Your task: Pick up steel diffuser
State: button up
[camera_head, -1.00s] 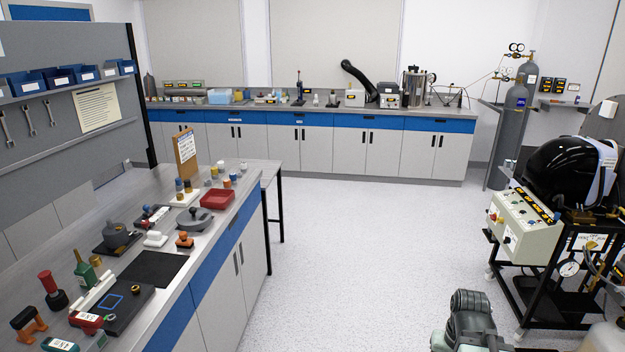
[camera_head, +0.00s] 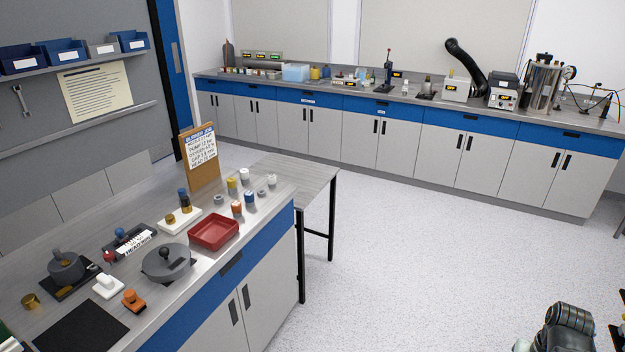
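No label marks the steel diffuser, and I cannot tell for sure which piece it is. Candidates on the left bench are a wide grey round piece with a dark knob (camera_head: 168,262), a grey pot-like piece (camera_head: 66,268) on a black plate, and small grey metal cylinders (camera_head: 271,181) behind the red tray. A dark jointed part at the lower right looks like my arm, over the floor and well away from the bench. My gripper's fingers do not show.
The bench (camera_head: 270,234) also holds a red tray (camera_head: 214,231), an orange-handled piece (camera_head: 133,300), a white block (camera_head: 108,286) and a clipboard sign (camera_head: 200,160). A side table (camera_head: 300,172) adjoins its far end. Open floor (camera_head: 420,260) lies right of the bench.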

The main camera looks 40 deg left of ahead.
aim_at(167, 259)
jog(key=i, duration=1.45)
jog(key=u, duration=4.4)
jog(key=i, duration=1)
jog(key=z, duration=0.05)
